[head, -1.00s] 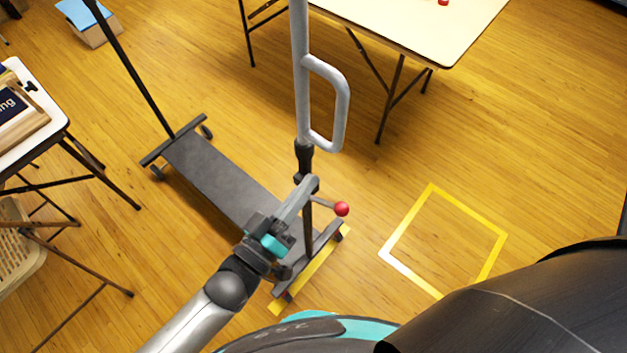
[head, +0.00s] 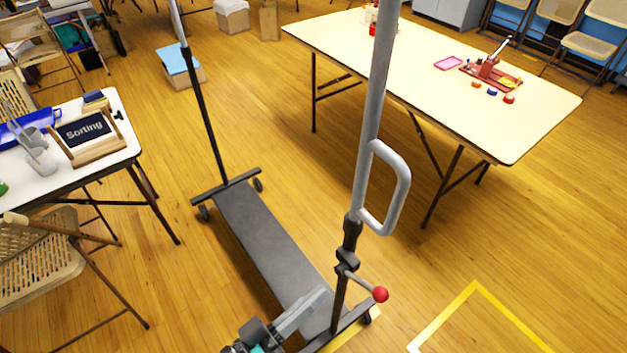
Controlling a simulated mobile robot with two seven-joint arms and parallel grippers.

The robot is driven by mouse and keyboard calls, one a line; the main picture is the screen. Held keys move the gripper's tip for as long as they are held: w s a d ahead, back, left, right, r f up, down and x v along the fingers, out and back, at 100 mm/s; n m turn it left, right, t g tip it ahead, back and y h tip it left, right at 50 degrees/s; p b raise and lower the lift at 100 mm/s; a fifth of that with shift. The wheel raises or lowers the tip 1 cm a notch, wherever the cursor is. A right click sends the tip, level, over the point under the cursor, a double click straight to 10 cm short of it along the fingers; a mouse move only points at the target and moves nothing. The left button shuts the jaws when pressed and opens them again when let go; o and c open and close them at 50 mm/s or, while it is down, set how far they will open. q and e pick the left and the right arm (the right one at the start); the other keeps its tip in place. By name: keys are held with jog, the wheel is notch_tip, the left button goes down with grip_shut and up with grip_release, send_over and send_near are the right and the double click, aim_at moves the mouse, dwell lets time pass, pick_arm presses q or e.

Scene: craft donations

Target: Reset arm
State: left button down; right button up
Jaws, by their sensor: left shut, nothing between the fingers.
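My left gripper (head: 318,296) is at the bottom of the head view, its fingers shut with nothing between them. It points up and to the right, towards the lower post of a wheeled rack. The rack has a dark grey base (head: 262,240), a pale upright post with a loop handle (head: 399,190), and a lever with a red knob (head: 380,294). Most of my left arm is below the picture edge. My right gripper is not in view.
A yellow floor outline (head: 473,290) lies right of the rack. A long table (head: 440,90) with a red press stands behind at right. A white table (head: 105,150) with a "Sorting" sign (head: 84,130) and a folding chair (head: 40,262) are at left. Open floor lies between.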

pick_arm(q)
jog(key=a+f+g+y+b, duration=0.2)
jog(key=a+f+y, duration=0.35)
jog(key=f, duration=0.85)
jog(key=a+f+g+y+b, duration=0.15)
jog(key=a+f+y, duration=0.45)
jog(key=f, duration=0.8)
jog(key=s+a+f+g+y, duration=0.1)
jog(key=s+a+f+g, duration=0.2)
jog(key=s+f, duration=0.4)
jog(key=s+a+f+g+y+b, duration=0.1)
jog(key=s+a+f+g, duration=0.3)
jog(key=s+f, duration=0.4)
jog(key=s+g+y, duration=0.1)
jog(key=s, duration=0.6)
jog(key=shift+s+f, duration=0.3)
jog(key=shift+s, duration=0.05)
jog(key=shift+w, duration=0.1)
